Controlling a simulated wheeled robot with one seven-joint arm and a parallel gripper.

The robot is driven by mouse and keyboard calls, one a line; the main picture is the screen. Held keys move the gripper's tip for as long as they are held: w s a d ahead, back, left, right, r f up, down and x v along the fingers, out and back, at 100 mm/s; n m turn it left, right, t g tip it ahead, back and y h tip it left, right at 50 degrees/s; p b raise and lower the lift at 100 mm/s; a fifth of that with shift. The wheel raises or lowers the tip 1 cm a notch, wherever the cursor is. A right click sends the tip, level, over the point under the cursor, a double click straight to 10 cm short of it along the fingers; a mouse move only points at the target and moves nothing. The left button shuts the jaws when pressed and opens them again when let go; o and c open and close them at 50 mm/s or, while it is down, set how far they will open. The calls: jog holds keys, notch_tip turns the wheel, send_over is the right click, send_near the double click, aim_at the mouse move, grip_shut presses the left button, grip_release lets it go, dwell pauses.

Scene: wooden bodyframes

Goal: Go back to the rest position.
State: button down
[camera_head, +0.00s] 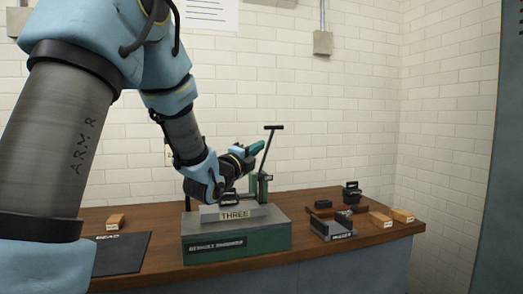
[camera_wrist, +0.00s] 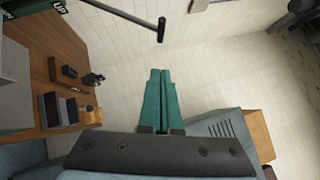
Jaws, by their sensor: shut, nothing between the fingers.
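My gripper (camera_head: 257,147) has teal fingers. In the head view it is above the bench beside the upright press with a black T-handle (camera_head: 274,128), its fingers pointing up and to the right. I cannot tell whether it touches the press. In the wrist view my gripper (camera_wrist: 160,72) has its two fingers pressed together, with nothing between them. The wrist view also shows the T-handle (camera_wrist: 161,30) above the fingertips, apart from them in the picture.
A green and grey box labelled THREE (camera_head: 236,250) sits on the wooden bench (camera_head: 165,262) under my arm. A black mat (camera_head: 122,255) lies left, with a wooden block (camera_head: 115,221) near it. A grey holder (camera_head: 333,228), dark parts and wooden blocks (camera_head: 380,220) stand right. The wall is behind.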

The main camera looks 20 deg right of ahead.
jog(key=shift+s+a, duration=0.1)
jog(key=shift+a, duration=0.1)
jog(key=w+a+f+n+g+y+p, duration=0.1)
jog(key=w+a+f+n+y+p, duration=0.1)
jog(key=a+f+n+y, duration=0.55)
jog(key=w+a+f+n+y+p, duration=0.1)
jog(key=a+f+n+y, duration=0.35)
jog(key=a+n, duration=0.55)
jog(key=s+a+f+n+g+y, duration=0.1)
jog(key=s+a+f+n+g, duration=0.2)
jog(key=s+a, duration=0.3)
jog(key=s+a+f+n+g+y+p, duration=0.1)
jog(key=s+a+f+n+g+y, duration=0.1)
jog(key=s+a+n, duration=0.4)
jog(key=s+a+f+n+g+y+p, duration=0.1)
jog(key=s+a+f+n+g, duration=0.2)
jog(key=s+a, duration=0.3)
jog(key=shift+s+a+f+n+g+y, duration=0.35)
jog(key=shift+s+n+g, duration=0.3)
jog(key=shift+s+g, duration=0.15)
